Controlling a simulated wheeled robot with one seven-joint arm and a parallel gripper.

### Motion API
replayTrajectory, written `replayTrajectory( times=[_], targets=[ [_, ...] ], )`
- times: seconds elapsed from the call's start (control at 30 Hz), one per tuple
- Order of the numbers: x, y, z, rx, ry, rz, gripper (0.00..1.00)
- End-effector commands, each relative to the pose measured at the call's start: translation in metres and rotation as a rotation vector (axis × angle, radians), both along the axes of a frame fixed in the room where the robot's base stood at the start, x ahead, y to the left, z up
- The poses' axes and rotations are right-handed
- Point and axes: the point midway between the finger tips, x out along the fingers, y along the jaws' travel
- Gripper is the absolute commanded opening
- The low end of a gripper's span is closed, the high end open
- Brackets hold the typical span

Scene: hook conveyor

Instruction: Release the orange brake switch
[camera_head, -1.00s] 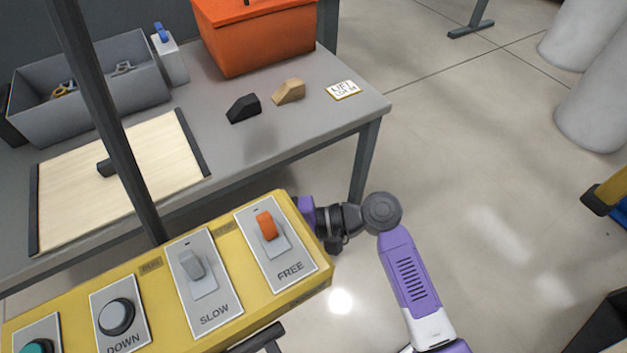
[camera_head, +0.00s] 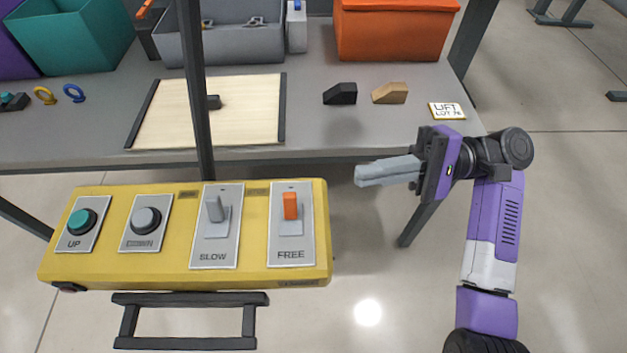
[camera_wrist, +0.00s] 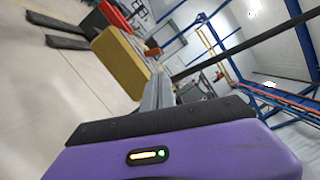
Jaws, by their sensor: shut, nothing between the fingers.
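The orange brake switch (camera_head: 291,206) stands on a grey plate labelled FREE (camera_head: 290,254), at the right end of the yellow control box (camera_head: 262,276). Its lever points up in the head view. My gripper (camera_head: 358,175) is shut and empty, right of the box and apart from it, with its fingers pointing left. In the wrist view the grey fingers (camera_wrist: 158,92) show beyond the purple gripper body.
Left of the orange switch are a grey SLOW lever (camera_head: 216,211), a grey DOWN button (camera_head: 146,220) and a teal UP button (camera_head: 82,221). A dark post (camera_head: 196,110) rises behind the box. The grey table (camera_head: 330,140) behind carries bins, wedges and a LIFT card (camera_head: 447,111).

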Motion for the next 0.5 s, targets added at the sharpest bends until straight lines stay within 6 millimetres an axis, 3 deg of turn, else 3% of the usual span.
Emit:
replayTrajectory(
  times=[0.33, 0.5],
  targets=[
    [-0.001, 0.001, 0.000, -0.001, 0.001, 0.005, 0.00],
    [-0.004, 0.014, 0.002, -0.002, 0.001, 0.006, 0.00]
  ],
)
